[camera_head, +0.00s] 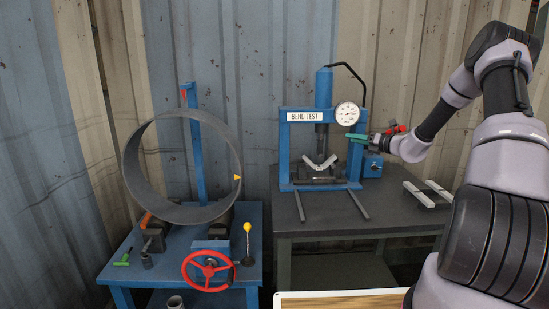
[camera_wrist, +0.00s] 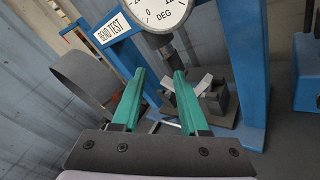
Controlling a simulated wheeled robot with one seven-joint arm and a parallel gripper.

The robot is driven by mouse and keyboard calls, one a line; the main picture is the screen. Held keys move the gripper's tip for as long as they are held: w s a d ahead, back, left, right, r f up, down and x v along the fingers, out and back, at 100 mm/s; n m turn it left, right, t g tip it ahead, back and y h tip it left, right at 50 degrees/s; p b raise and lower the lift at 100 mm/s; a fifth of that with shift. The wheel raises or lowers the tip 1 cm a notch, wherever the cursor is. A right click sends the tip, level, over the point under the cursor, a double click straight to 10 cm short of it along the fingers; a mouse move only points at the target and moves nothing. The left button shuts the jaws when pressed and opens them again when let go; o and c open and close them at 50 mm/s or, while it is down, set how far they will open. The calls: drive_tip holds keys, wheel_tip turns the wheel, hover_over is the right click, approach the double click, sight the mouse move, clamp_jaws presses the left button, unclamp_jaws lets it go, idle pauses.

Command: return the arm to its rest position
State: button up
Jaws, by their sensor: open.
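My gripper (camera_head: 357,138) is at the right side of the blue bend test press (camera_head: 285,150), in front of its right post and below the dial gauge (camera_head: 347,115). In the wrist view its two green fingers (camera_wrist: 155,95) stand apart with nothing between them. Behind the fingers, a bent light-coloured strip (camera_head: 321,163) sits under the press ram on dark supports; it also shows in the wrist view (camera_wrist: 203,85). My arm reaches in from the right edge of the head view.
A large dark pipe ring (camera_head: 131,165) stands on a blue table at left, with a red handwheel (camera_head: 206,271) and yellow-knobbed lever (camera_head: 247,228). Pale bars (camera_head: 418,194) lie on the dark table (camera_head: 300,228) at right. A corrugated wall stands behind.

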drive_tip(key=s+a+r+n+g+h, duration=0.1)
drive_tip(key=s+a+r+n+g, duration=0.2)
drive_tip(key=s+a+r+n, duration=0.3)
drive_tip(key=s+a+r+n+g, duration=0.35)
drive_tip(key=s+n, duration=0.25)
drive_tip(key=s, duration=0.3)
drive_tip(key=s+a+r+n+g+h, duration=0.1)
drive_tip(key=s+a+r+n+g, duration=0.1)
drive_tip(key=s+a+r+n, duration=0.4)
drive_tip(key=s+d+r+n+t+h, duration=0.1)
drive_tip(key=s+n, duration=0.3)
drive_tip(key=s, duration=0.4)
drive_tip(key=s+d+r+n+h, duration=0.3)
drive_tip(key=s+d+n, duration=0.1)
drive_tip(key=s, duration=0.5)
drive_tip(key=s+d+r+n+t+h, duration=0.1)
drive_tip(key=s+d+r+n+h, duration=0.1)
drive_tip(key=s+n, duration=0.3)
drive_tip(key=s+h, duration=0.1)
drive_tip(key=s, duration=0.3)
drive_tip(key=shift+d+t, duration=0.35)
